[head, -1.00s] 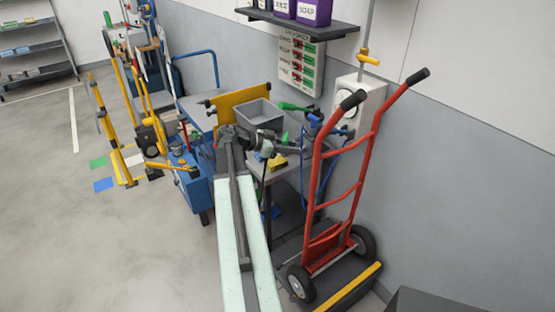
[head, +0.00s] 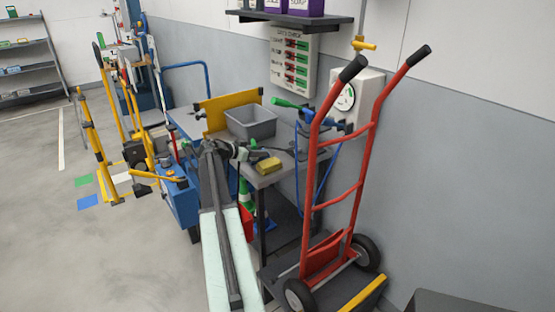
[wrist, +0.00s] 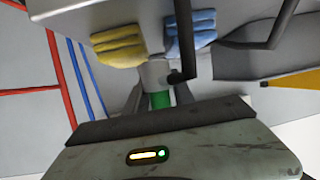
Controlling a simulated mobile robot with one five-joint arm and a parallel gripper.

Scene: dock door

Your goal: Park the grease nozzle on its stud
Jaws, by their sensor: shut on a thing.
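In the head view my gripper (head: 226,148) is at the far end of my outstretched arm, over the near left part of the grey bench (head: 285,172). It is shut on the grease nozzle (head: 239,153), a pale grey piece with a dark hose hanging from it. In the wrist view the nozzle (wrist: 157,76) shows a grey body, a black side elbow and a green collar between my dark fingers (wrist: 160,99). I cannot pick out the stud in either view.
A grey bin (head: 250,122) and a yellow glove (head: 268,165) lie on the bench. The wrist view also shows a blue glove (wrist: 195,32) beside the yellow one. A red hand truck (head: 335,190) stands close on the right. Floor at left is open.

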